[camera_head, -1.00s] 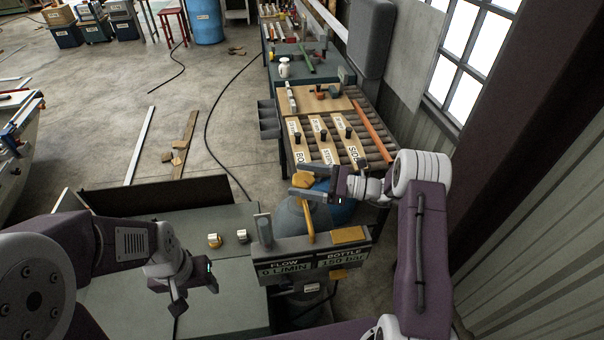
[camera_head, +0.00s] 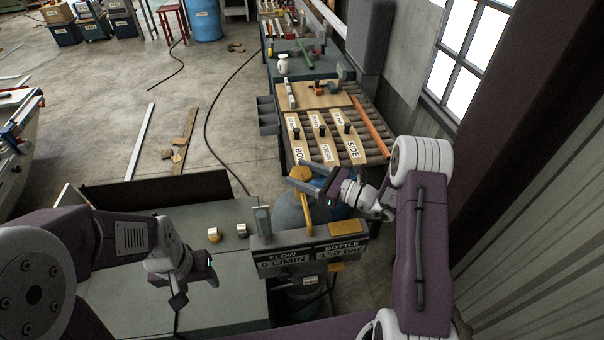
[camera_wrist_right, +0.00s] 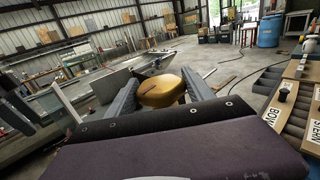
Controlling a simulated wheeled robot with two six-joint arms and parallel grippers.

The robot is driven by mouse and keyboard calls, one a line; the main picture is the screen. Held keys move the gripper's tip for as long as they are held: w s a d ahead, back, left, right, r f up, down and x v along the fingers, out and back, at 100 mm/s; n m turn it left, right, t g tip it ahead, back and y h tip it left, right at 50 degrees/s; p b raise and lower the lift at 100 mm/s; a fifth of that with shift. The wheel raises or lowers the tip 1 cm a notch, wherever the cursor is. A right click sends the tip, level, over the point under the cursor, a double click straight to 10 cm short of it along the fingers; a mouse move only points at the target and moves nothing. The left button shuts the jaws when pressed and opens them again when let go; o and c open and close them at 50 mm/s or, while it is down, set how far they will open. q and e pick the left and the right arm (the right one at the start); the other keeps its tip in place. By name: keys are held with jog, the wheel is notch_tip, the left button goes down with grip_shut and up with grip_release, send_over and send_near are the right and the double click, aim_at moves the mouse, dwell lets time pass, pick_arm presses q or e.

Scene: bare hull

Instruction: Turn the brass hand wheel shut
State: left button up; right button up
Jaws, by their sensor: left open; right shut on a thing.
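The brass hand wheel (camera_head: 300,173) sits on top of a gas bottle (camera_head: 290,212), behind a gauge panel (camera_head: 300,252) lettered FLOW 0 L/MIN and BOTTLE 150 bar. My right gripper (camera_head: 306,181) is shut on the wheel, one finger on each side. In the right wrist view the wheel (camera_wrist_right: 162,88) shows as a rounded yellow knob with a dark slot, between the two grey fingers. My left gripper (camera_head: 192,288) is open and empty above the grey-green bench top, left of the panel.
Two small brass-and-white fittings (camera_head: 213,235) stand on the bench top (camera_head: 130,215). A roller table (camera_head: 375,155) with labelled wooden boards (camera_head: 325,150) is behind the bottle. A corrugated wall is at the right; open floor lies at the back left.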

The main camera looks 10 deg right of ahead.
aim_at(311, 179)
jog(key=shift+m+t+h, duration=0.8)
jog(key=shift+t, duration=0.2)
jog(key=o, duration=1.3)
jog(key=shift+o, duration=0.4)
jog(key=shift+a, duration=0.15)
jog(key=shift+b, duration=0.3)
jog(key=b+v, duration=0.3)
jog(key=v, duration=0.6)
